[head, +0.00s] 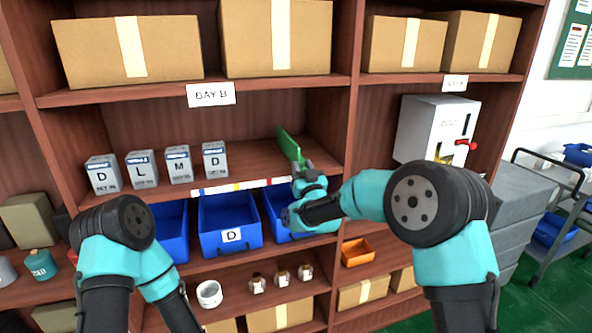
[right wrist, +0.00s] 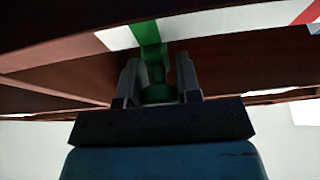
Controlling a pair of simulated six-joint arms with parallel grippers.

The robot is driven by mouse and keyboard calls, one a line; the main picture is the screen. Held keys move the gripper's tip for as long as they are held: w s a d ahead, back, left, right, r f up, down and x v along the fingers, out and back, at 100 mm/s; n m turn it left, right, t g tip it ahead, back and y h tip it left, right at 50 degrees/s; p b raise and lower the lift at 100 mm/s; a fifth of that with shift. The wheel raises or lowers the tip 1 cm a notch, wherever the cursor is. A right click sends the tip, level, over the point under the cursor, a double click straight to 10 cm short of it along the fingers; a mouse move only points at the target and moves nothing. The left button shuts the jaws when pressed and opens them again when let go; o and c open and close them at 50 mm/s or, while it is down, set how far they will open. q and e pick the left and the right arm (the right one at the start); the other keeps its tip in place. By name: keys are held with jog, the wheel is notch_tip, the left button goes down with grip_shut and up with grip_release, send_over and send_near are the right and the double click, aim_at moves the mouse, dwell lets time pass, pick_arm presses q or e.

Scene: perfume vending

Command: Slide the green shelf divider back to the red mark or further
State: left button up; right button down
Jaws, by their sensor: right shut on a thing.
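The green shelf divider (head: 289,146) stands upright on the middle shelf of the bay, right of the boxes. My right gripper (head: 304,168) is at its front end. In the right wrist view, the two fingers of my right gripper (right wrist: 158,82) are shut around the divider's green handle (right wrist: 157,93). A white strip (head: 215,189) with coloured marks runs along the shelf's front edge, left of the gripper. A red mark (right wrist: 308,13) shows at the top right of the right wrist view. My left arm is at the lower left, its gripper out of view.
Several lettered boxes (head: 179,164) stand on the same shelf, left of the divider. Blue bins (head: 228,219) sit below, partly hidden by my right arm. A grey coin machine (head: 432,128) stands in the bay to the right. Shelf space between boxes and divider is clear.

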jog(key=c, duration=0.8)
grip_release()
jog(key=v, duration=1.7)
jog(key=shift+s+d, duration=0.1)
jog(key=shift+s, duration=0.05)
jog(key=shift+f, duration=0.1)
